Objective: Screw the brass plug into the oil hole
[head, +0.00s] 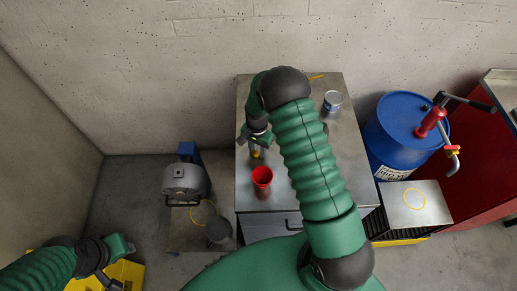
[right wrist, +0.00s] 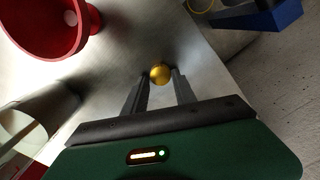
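The brass plug (right wrist: 160,73) shows as a round gold knob at the fingertips of my right gripper (right wrist: 160,76) in the right wrist view. The two fingertips lie on either side of it, with hardly any gap visible. I cannot tell whether they grip it. In the head view my right gripper (head: 257,142) is over the left part of the metal table, with a small yellowish spot below it. My left gripper (head: 119,258) is low at the left, far from the table; its jaw state is unclear. A grey machine (head: 186,180) stands left of the table. I cannot make out the oil hole.
A red cup (head: 262,177) stands near the gripper on the metal table (head: 279,222). A can (head: 332,101) stands at the back right. A blue drum (head: 393,137) with a red pump (head: 431,122) is right of the table. A dark grey round object (head: 218,229) is lower left.

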